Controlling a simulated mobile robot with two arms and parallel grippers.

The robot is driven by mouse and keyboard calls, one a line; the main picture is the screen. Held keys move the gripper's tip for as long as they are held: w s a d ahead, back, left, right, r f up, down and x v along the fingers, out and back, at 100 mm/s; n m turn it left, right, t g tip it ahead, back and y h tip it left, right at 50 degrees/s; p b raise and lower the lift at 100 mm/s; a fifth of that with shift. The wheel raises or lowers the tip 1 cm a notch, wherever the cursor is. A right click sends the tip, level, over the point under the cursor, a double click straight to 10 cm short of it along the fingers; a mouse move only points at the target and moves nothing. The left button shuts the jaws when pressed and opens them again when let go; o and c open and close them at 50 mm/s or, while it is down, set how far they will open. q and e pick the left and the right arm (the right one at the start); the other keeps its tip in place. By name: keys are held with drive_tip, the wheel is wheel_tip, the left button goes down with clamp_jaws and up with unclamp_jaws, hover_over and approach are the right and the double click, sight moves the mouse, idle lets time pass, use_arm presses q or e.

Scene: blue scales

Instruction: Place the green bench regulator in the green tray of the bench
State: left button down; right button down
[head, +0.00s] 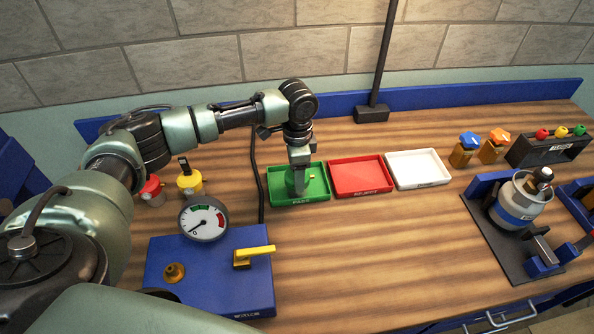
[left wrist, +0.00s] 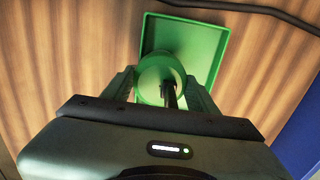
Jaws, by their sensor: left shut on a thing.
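The green tray (head: 276,203) stands on the wooden bench, leftmost of three trays. My left gripper (head: 299,183) reaches down over it, its fingers pointing at the tray. In the left wrist view the gripper (left wrist: 163,92) is shut on the green bench regulator (left wrist: 152,77), a round green body with a dark stem. The green tray (left wrist: 219,30) lies behind it there. In the head view the regulator is mostly hidden by the fingers against the tray. I cannot tell whether it touches the tray floor. My right gripper is not in view.
A red tray (head: 361,190) and a white tray (head: 418,184) stand to the right. A blue test box with a gauge (head: 203,220) and yellow lever (head: 254,255) is at front left. Red and yellow regulators (head: 189,181) stand behind it. A small gas cylinder (head: 519,203) is at right.

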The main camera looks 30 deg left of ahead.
use_arm(q)
drive_tip(key=shift+f, duration=0.15)
drive_tip(key=c, duration=0.7)
unclamp_jaws()
drive_tip(key=shift+f, duration=0.1)
drive_tip(key=shift+o, duration=1.3)
wheel_tip(320, 180, up, 12)
drive_tip(key=b, duration=0.3)
